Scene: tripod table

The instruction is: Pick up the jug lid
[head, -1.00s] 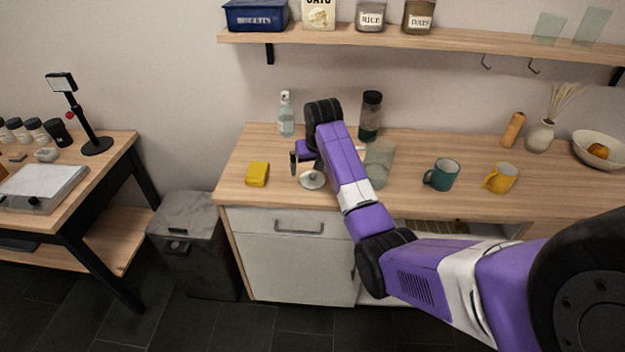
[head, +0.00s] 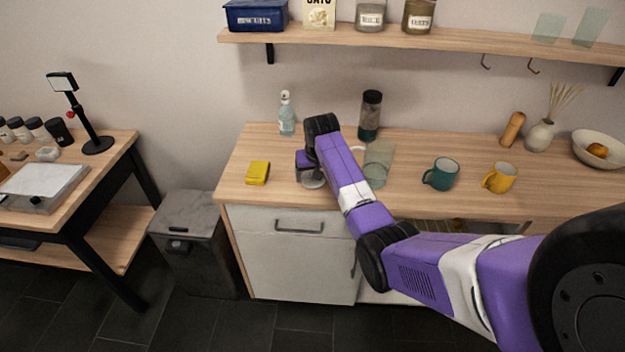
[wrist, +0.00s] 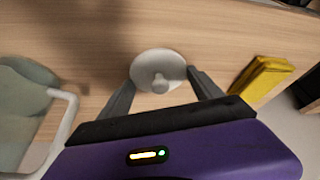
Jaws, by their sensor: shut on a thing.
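The jug lid (wrist: 152,59) is a pale round disc with a small knob, low over or on the wooden counter; I cannot tell whether it touches the wood. In the head view the lid (head: 312,183) shows partly below my gripper (head: 310,172). In the wrist view my gripper (wrist: 160,78) has one finger on each side of the lid and is shut on it. The clear jug (head: 379,165) stands to the right of the lid in the head view. In the wrist view the jug (wrist: 20,110) is at the left, with its white handle towards my gripper.
A clear bottle (head: 287,115) and a dark-topped canister (head: 370,115) stand behind. A teal mug (head: 441,174) and a yellow mug (head: 500,178) are further right. The shelf (head: 430,37) hangs above.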

